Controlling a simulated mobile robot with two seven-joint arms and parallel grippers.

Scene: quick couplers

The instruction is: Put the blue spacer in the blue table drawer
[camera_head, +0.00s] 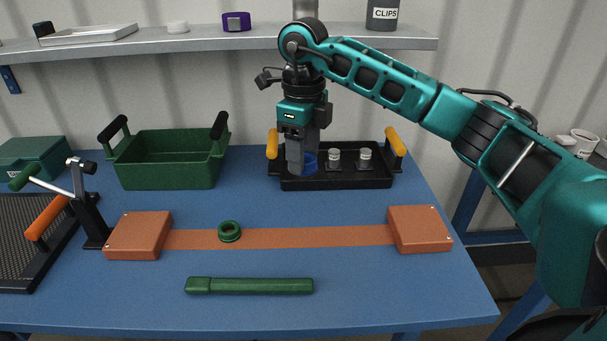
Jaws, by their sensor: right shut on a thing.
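A blue spacer (310,164) shows at the left end of the black tray (345,183) with orange handles. My right gripper (302,170) points down over that end of the tray and is shut on the blue spacer. Its fingers hide part of the spacer, and I cannot tell whether the spacer touches the tray floor. No blue drawer can be made out in this view; the table (400,288) has a blue top. My left gripper is not in view.
Two small metal-and-white fittings (334,158) stand in the tray. A green crate (168,170) stands to its left. An orange strip between two orange blocks (138,235) bears a green ring (229,231). A green bar (250,286) lies in front. A lever clamp (88,205) stands left.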

